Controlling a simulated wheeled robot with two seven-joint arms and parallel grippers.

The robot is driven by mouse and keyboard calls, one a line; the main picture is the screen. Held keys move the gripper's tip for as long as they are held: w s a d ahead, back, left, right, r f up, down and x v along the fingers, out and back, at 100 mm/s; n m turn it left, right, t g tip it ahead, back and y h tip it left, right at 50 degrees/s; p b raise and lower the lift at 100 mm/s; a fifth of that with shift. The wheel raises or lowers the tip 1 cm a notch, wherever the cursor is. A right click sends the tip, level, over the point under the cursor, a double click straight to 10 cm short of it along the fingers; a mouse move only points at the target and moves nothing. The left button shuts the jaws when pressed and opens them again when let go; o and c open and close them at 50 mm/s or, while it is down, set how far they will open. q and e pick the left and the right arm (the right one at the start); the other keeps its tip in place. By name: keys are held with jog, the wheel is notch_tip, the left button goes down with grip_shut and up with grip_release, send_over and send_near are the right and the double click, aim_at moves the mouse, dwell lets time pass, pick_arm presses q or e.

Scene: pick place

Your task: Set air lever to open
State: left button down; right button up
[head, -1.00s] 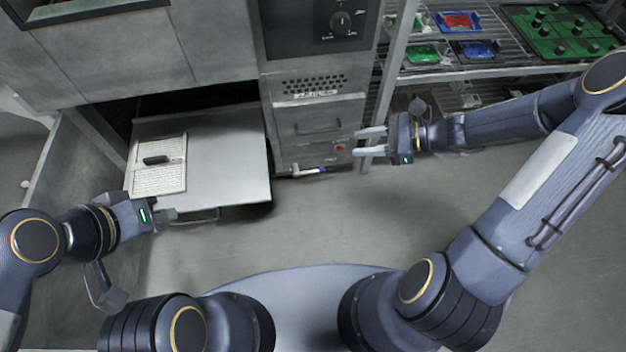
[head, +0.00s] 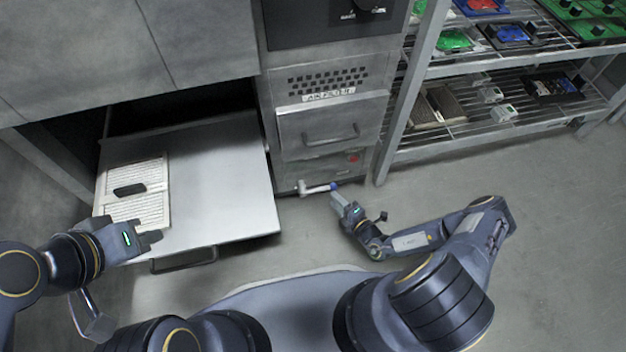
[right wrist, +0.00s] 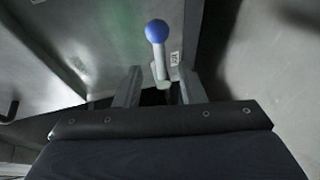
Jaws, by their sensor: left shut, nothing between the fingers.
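The air lever (head: 316,189) is a light shaft with a blue ball at its end, low on the front of the cabinet. In the head view it points to the right. In the right wrist view its blue ball (right wrist: 157,31) and shaft show in line with the gap between the fingers. My right gripper (head: 337,201) is just below the lever's ball end, with its fingers (right wrist: 159,75) open. I cannot tell whether the shaft is fully between them. My left gripper (head: 156,240) is shut and empty, over the front left of the pulled-out drawer.
The drawer (head: 220,190) stands out at the left with a white filter panel (head: 136,200) on it. Above the lever is a closed drawer front (head: 330,128) with a handle. A wire shelf (head: 500,117) with parts stands right. The floor (head: 480,180) at right is clear.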

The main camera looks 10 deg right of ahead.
aim_at(323, 189)
jog(key=b+x, duration=0.2)
jog(key=x, duration=0.5)
jog(key=shift+f, duration=0.15)
jog(key=shift+w+a, duration=0.2)
jog(key=shift+w, duration=0.1)
jog(key=shift+c, duration=0.4)
grip_shut()
